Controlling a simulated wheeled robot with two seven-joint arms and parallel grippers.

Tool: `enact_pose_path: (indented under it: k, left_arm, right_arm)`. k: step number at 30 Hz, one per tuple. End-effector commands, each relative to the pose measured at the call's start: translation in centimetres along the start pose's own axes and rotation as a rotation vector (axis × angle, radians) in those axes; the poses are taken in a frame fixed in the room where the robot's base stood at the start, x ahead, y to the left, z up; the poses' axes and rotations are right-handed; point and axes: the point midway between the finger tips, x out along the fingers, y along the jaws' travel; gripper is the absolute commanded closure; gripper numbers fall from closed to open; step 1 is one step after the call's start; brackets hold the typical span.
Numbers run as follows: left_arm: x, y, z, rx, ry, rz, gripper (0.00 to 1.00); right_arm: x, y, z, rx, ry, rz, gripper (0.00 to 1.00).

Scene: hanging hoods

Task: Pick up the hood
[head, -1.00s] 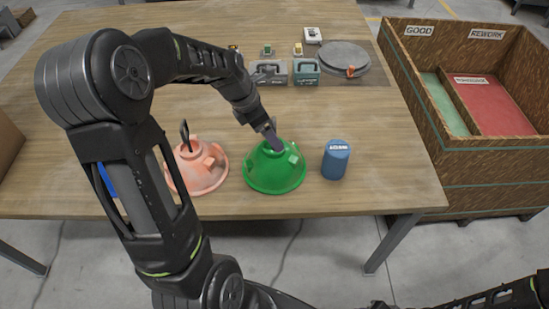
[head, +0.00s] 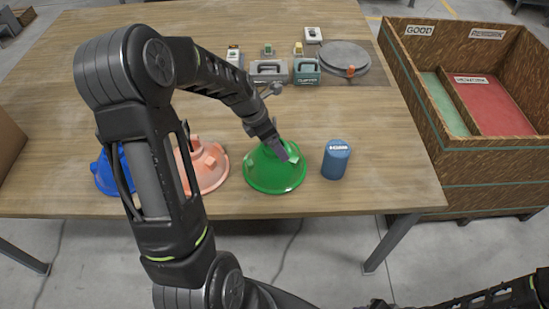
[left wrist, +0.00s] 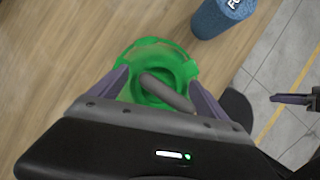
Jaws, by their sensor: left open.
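The green hood (head: 272,177) stands near the table's front edge, with small blocks on its sloping side. My left gripper (head: 285,150) is right over its top in the head view. In the left wrist view, the green hood (left wrist: 158,57) shows between the two spread, empty-looking fingers of my left gripper (left wrist: 158,90). A grey bar lies across its middle there; I cannot tell what it belongs to. A salmon hood (head: 208,172) stands to the left, and a blue hood (head: 104,175) beyond it is partly hidden by my left arm.
A blue cylinder (head: 336,160) stands close to the green hood's right. Grey and green cases (head: 306,72) and a round grey plate (head: 341,55) are at the back. A wooden crate (head: 458,160) stands beyond the right edge. The table behind the cylinder is clear.

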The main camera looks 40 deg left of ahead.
Motion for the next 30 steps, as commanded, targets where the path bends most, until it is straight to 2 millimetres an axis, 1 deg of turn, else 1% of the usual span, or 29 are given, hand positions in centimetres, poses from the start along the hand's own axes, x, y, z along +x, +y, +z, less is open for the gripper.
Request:
enact_pose_path:
  k: [12,30]
  left_arm:
    - [-0.03,-0.02,0.0,0.0,0.0,0.0,0.14]
    - [-0.03,-0.01,0.0,0.0,0.0,0.0,0.63]
  right_arm:
    - [0.01,0.0,0.01,0.0,0.0,0.0,0.64]
    - [0.0,-0.01,0.0,0.0,0.0,0.0,0.64]
